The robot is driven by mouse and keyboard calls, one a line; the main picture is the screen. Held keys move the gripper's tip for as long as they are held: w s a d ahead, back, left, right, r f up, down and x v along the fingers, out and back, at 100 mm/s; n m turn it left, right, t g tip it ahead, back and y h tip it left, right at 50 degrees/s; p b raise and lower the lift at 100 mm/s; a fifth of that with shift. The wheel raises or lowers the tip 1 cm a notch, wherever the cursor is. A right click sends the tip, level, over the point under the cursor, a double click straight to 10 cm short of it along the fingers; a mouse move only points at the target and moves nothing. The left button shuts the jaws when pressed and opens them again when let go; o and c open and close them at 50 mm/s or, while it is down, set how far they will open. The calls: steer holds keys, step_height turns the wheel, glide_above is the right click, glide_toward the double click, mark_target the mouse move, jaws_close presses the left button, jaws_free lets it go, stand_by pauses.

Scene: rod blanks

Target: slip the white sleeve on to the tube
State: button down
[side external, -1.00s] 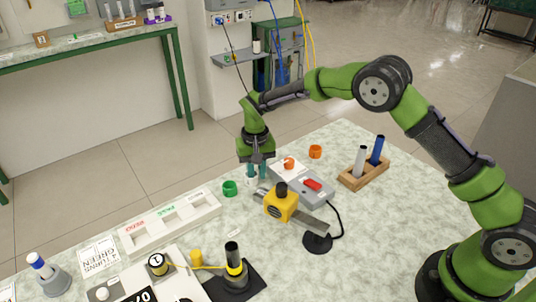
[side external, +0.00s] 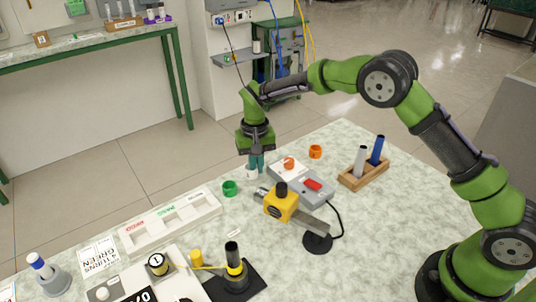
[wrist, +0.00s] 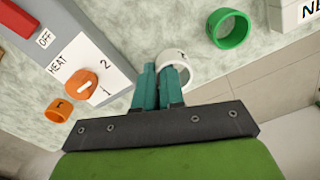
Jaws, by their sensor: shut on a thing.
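The white sleeve (wrist: 178,66) is a short, wide ring with dark marking, at the tips of my gripper (wrist: 163,80). My gripper's teal fingers are close together and shut on the sleeve. In the side view my gripper (side external: 256,166) points down, and the sleeve (side external: 250,173) shows partly behind the fingers, at or just above the table. I cannot tell whether it touches the table. Upright tubes stand elsewhere: a dark one with a yellow band (side external: 233,254), a pale one (side external: 361,160) and a blue one (side external: 377,150) in a wooden block. Which is the task's tube is unclear.
A green ring (side external: 230,188) and orange ring (side external: 315,152) lie near my gripper. A grey heater box (side external: 318,197) with an orange knob and red switch stands close by, a yellow device (side external: 281,205) before it. A white sectioned tray (side external: 170,225) lies left.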

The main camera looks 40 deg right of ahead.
step_height(320, 180, up, 6)
steer(key=r, duration=0.1)
steer(key=s+a+r+n, duration=0.2)
steer(key=s+a+r, duration=0.2)
steer(key=a, duration=0.5)
steer(key=s+a+r+n, duration=0.3)
steer(key=s+a+r, duration=0.1)
steer(key=s+a, duration=0.4)
steer(key=s+a+f+n, duration=0.2)
steer(key=s+f+n, duration=0.1)
steer(key=s, duration=0.6)
steer(key=shift+s+a+f+n, duration=0.25)
steer(key=shift+f+n, duration=0.15)
steer(key=shift+n, duration=0.1)
steer(key=shift+f, duration=0.9)
stand_by(0.5)
